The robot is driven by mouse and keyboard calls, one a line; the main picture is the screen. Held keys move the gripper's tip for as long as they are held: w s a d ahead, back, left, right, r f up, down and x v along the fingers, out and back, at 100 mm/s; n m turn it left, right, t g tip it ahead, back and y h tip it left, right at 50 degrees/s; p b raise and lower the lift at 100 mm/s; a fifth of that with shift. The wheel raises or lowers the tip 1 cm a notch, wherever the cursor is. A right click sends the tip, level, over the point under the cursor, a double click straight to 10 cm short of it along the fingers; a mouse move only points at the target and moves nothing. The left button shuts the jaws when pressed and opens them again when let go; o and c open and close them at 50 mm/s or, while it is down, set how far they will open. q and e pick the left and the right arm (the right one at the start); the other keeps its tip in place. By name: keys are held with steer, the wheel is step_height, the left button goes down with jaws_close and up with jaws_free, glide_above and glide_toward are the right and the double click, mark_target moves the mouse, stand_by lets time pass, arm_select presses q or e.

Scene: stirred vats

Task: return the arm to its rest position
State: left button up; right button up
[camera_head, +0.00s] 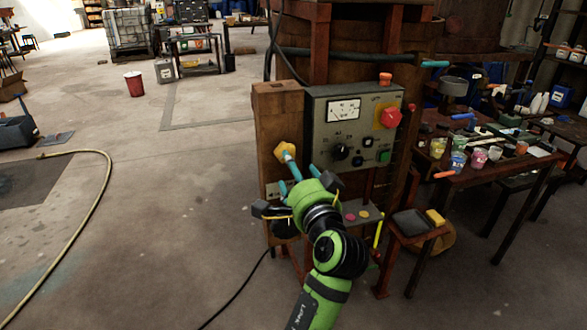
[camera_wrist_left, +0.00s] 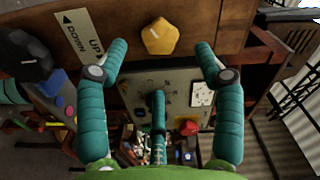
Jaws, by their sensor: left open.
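My left arm (camera_head: 329,255), green and black, reaches up from the bottom of the head view. Its left gripper (camera_head: 297,178) has teal fingers spread open in front of a wooden post (camera_head: 279,112). In the left wrist view the left gripper (camera_wrist_left: 160,58) is empty between its fingertips. A yellow faceted knob (camera_head: 285,151) on the post lies just past the fingertips. It also shows in the wrist view as a yellow knob (camera_wrist_left: 160,36), apart from the fingers there. My right gripper is in neither view.
A grey control panel (camera_head: 318,110) with a meter, red knob (camera_head: 389,117) and buttons stands right of the post. An UP/DOWN label (camera_wrist_left: 80,36) is beside the yellow knob. A cluttered table (camera_head: 470,180) stands right. Open floor (camera_head: 160,220) lies left, with a hose (camera_head: 98,195).

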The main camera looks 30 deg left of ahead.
arm_select(q)
steer(key=shift+f, duration=0.1)
stand_by(0.3)
